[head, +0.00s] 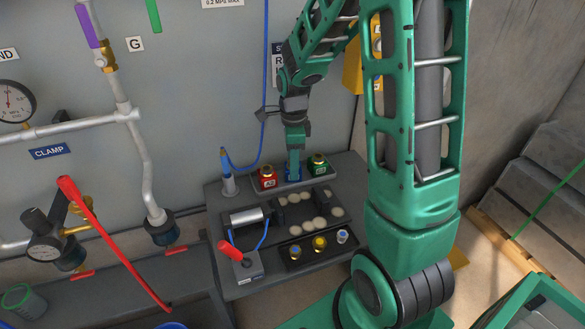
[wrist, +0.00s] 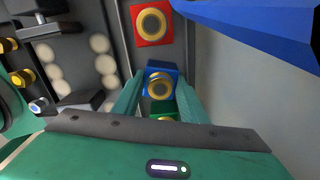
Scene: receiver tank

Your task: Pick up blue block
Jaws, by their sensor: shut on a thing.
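The blue block (wrist: 161,69), with a gold ring on top, sits between the two fingers of my gripper (wrist: 159,92) in the wrist view. My gripper is shut on it. In the head view my gripper (head: 293,172) points down over the grey tray, and the blue block (head: 293,174) shows only in small part at the fingertips. The block is between the red block (head: 268,178) and the green block (head: 317,165). I cannot tell whether it is clear of the tray.
The grey bench (head: 235,281) holds a metal cylinder (head: 246,216), several pale discs (head: 320,223) and a red-handled lever (head: 233,253). The grey wall is close behind.

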